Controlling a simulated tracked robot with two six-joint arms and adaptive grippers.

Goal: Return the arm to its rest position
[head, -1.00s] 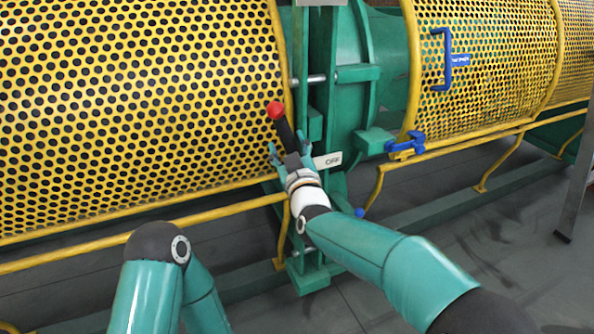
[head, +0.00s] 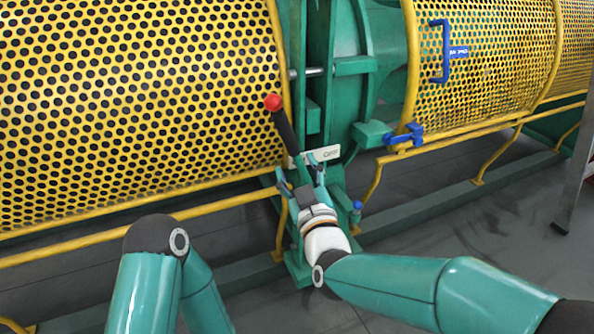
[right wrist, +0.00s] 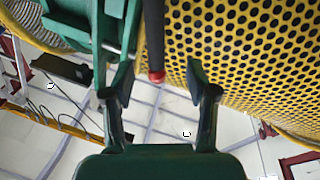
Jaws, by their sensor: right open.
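My right gripper (head: 302,174) is open and empty, just below the black lever (head: 286,130) with the red knob (head: 272,102). The lever leans up and left in front of the yellow perforated guard. In the right wrist view, the lever's dark shaft (right wrist: 154,35) and red knob (right wrist: 157,76) show beyond and between the open fingers of the gripper (right wrist: 158,85). No contact with the lever is clear. A white OFF plate (head: 325,154) sits just behind the fingertips. My left arm's bent elbow shows at lower left; its gripper is outside the view.
The large yellow guard (head: 130,100) fills the left, with a yellow rail (head: 130,228) below it. A second guard (head: 490,60) has a blue handle (head: 436,52) and blue latch (head: 408,136). A green machine frame stands between them. Grey floor (head: 470,230) is open at right.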

